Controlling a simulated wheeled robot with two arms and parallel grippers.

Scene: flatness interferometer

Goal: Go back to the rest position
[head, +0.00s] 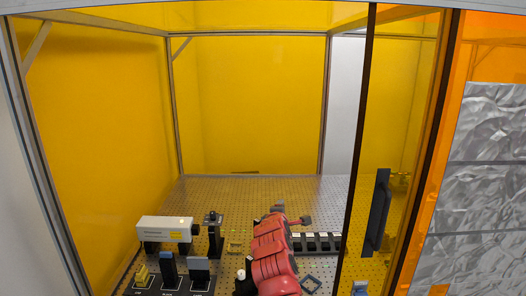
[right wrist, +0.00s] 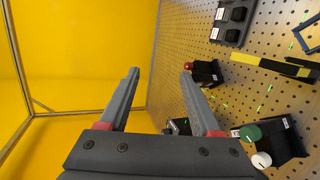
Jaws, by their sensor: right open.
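My right arm, with its red segments, reaches up from the lower middle of the head view over the breadboard (head: 245,190). Its gripper (head: 292,214) is at the far end, small in that view. In the right wrist view the two grey fingers of this gripper (right wrist: 160,74) are spread apart with nothing between them. Beyond the fingers are a yellow wall (right wrist: 75,50) and the perforated board (right wrist: 170,45). A black block with a red cap (right wrist: 208,73) appears close to one finger; I cannot tell the gap. My left gripper is not in view.
A white box-shaped instrument (head: 165,229) and a black post mount (head: 213,235) stand left of my arm. A row of black holders (head: 325,242) lies right of it. A dark door handle (head: 378,212) is further right. The back of the breadboard looks clear.

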